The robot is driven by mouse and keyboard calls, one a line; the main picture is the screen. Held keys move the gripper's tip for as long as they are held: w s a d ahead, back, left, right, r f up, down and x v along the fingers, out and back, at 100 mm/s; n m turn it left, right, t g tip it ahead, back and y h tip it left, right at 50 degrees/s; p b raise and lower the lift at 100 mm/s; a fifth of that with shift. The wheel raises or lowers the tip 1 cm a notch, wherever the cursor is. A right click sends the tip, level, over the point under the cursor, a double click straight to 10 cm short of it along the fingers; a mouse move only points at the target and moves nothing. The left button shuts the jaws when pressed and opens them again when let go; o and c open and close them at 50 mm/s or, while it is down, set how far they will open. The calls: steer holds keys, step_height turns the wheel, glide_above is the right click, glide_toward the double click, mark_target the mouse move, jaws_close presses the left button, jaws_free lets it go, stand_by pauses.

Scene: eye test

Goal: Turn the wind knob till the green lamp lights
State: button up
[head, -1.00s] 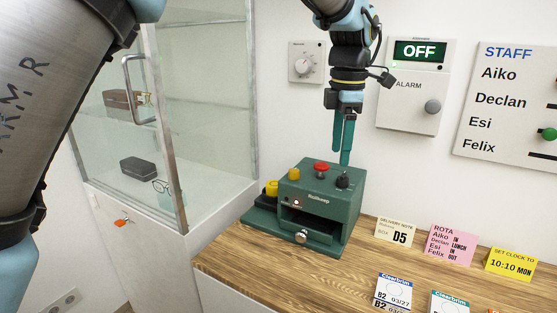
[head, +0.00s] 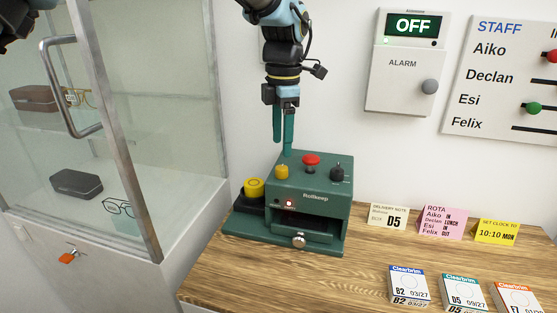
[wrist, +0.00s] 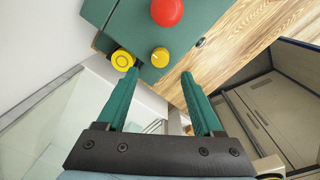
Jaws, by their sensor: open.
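The green Rollkeep machine (head: 327,208) stands on the wooden counter. On its top are a yellow knob (head: 281,172), a red mushroom button (head: 311,160) and a black knob (head: 337,172); I cannot read which is labelled wind. A small lamp (head: 289,203) on its front glows reddish; no green light shows. My gripper (head: 282,148) is open and empty, pointing down above the machine's back left. In the wrist view, the yellow knob (wrist: 160,57) appears just beyond the gap between my fingertips (wrist: 160,74), with a pale line on its top. No contact is visible.
A yellow-topped roll (head: 254,187) sits at the machine's left. A glass cabinet (head: 150,130) with a handle stands further left. Note cards (head: 443,222) and Clearbrim packs (head: 408,284) are on the counter's right. The alarm box (head: 402,75) on the wall reads OFF.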

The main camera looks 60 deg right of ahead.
mark_target(281, 168)
step_height(281, 168, down, 7)
steer(key=shift+w+r+p, duration=0.1)
steer(key=shift+r+p, duration=0.1)
steer(key=shift+p, duration=0.3)
steer(key=shift+d, duration=0.1)
jaws_close()
